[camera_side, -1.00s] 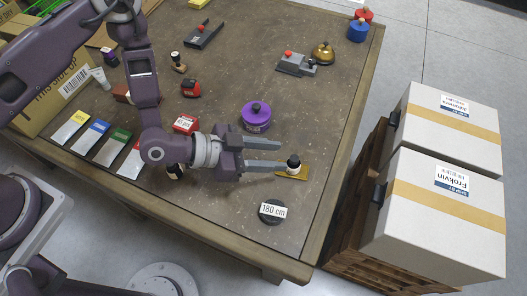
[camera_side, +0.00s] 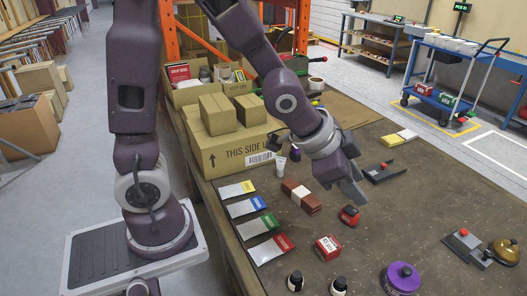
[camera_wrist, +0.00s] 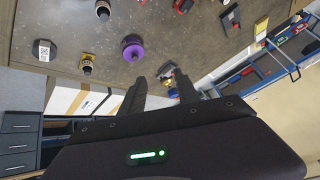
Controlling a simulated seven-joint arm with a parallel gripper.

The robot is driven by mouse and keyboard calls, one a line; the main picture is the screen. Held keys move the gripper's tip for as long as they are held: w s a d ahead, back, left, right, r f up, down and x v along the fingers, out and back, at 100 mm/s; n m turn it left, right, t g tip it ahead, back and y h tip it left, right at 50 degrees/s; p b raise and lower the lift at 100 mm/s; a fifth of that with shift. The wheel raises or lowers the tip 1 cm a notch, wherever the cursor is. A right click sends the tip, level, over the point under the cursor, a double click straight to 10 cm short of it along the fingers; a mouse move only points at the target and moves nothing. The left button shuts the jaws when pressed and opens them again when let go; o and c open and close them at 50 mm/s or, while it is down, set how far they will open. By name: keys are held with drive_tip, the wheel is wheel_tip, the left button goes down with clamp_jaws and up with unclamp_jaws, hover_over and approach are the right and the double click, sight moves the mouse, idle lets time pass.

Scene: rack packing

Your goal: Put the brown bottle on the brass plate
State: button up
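In the wrist view a small dark bottle with a pale label, which I take for the brown bottle (camera_wrist: 87,68), stands upright on the yellowish brass plate (camera_wrist: 90,56), near the table edge. Its brown tint is too small to make out. Neither it nor the plate shows in the side view now. My gripper (camera_wrist: 160,82) is open, with nothing between its fingers, well away from the bottle. In the side view my gripper (camera_side: 357,187) is raised over the table, near the red tape measure (camera_side: 349,215).
Two other dark bottles, one left (camera_side: 295,282) and one right (camera_side: 339,287), stand near a red box (camera_side: 328,248) and a purple tin (camera_side: 401,278). Coloured cards (camera_side: 246,208) and cartons (camera_side: 237,150) lie at left. A brass bell (camera_side: 505,251) is at right. Open tabletop lies between.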

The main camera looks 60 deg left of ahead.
drive_tip(key=s+a+r+n, duration=0.2)
drive_tip(key=s, duration=0.4)
drive_tip(key=s+a+r+n+g+y, duration=0.1)
drive_tip(key=s+a+r+n, duration=0.1)
drive_tip(key=s, duration=0.5)
drive_tip(key=s+a+r+n, duration=0.2)
drive_tip(key=s+a+r, duration=0.1)
drive_tip(key=s, duration=0.4)
drive_tip(key=shift+s+a+r+n+g+y, duration=0.15)
drive_tip(key=shift+s+r+n+g+y, duration=0.2)
drive_tip(key=shift+r, duration=0.4)
